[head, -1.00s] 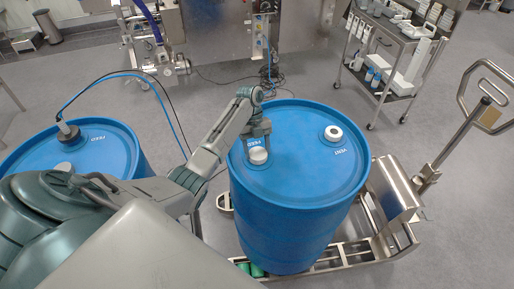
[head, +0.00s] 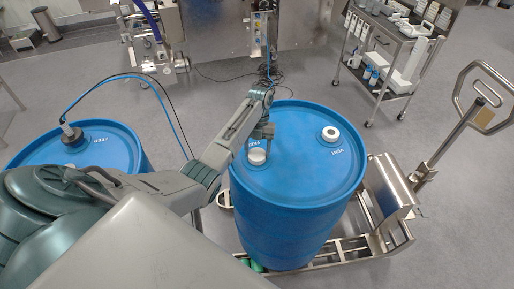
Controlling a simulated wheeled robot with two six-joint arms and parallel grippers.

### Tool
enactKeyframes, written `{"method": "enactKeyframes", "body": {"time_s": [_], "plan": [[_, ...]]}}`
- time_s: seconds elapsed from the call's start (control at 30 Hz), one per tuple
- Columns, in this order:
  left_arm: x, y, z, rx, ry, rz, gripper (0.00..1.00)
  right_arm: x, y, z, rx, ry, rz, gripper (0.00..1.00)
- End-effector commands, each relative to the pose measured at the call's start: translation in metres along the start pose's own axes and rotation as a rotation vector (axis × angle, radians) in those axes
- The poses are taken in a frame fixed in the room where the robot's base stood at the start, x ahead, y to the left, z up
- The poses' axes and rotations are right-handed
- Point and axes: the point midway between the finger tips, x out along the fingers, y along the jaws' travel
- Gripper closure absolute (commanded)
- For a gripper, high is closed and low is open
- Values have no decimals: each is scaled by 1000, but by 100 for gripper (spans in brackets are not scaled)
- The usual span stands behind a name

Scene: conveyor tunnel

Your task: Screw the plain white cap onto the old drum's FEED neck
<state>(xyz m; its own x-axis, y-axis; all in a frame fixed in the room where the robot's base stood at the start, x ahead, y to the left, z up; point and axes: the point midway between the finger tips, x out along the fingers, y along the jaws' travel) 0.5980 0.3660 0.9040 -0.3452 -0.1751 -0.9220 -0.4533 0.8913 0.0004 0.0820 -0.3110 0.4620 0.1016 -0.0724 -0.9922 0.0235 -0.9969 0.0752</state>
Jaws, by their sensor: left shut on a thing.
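The blue drum (head: 300,190) in the middle has two necks on its lid, marked FEED and VENT. A plain white cap (head: 257,156) is at the FEED neck on the lid's left side. My left gripper (head: 261,141) points down over the cap and is shut on it. Whether the cap sits squarely on the thread is too small to tell. The VENT neck (head: 330,133) carries a white ring-shaped fitting with a dark centre. My right gripper is not in view.
A second blue drum (head: 110,150) stands at the left, with a dark fitting (head: 71,134) and a blue hose (head: 110,78). The middle drum stands on a steel trolley (head: 395,190) with a handle at right. A shelf cart (head: 385,55) is behind right.

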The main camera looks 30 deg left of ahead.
Motion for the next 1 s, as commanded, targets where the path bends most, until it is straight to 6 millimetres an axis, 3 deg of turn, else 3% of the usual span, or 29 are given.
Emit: {"method": "enactKeyframes", "body": {"time_s": [0.23, 0.27, 0.37, 0.57, 0.67, 0.9, 1.0], "plan": [[4, 0, 0, 5, 4, 4, 73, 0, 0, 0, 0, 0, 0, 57], [4, 1, 0, 5, 4, 4, 36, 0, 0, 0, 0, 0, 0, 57], [3, 0, 0, 5, 3, 4, 16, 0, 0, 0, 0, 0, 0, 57], [1, 0, 0, 5, 1, 3, 16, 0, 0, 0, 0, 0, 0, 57], [1, 0, 0, 5, 1, 2, 31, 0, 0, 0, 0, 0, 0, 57], [0, 0, 0, 2, 0, 1, 31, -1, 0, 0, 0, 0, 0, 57], [-3, 1, -2, -49, 1, -20, 31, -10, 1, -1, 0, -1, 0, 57]]}}
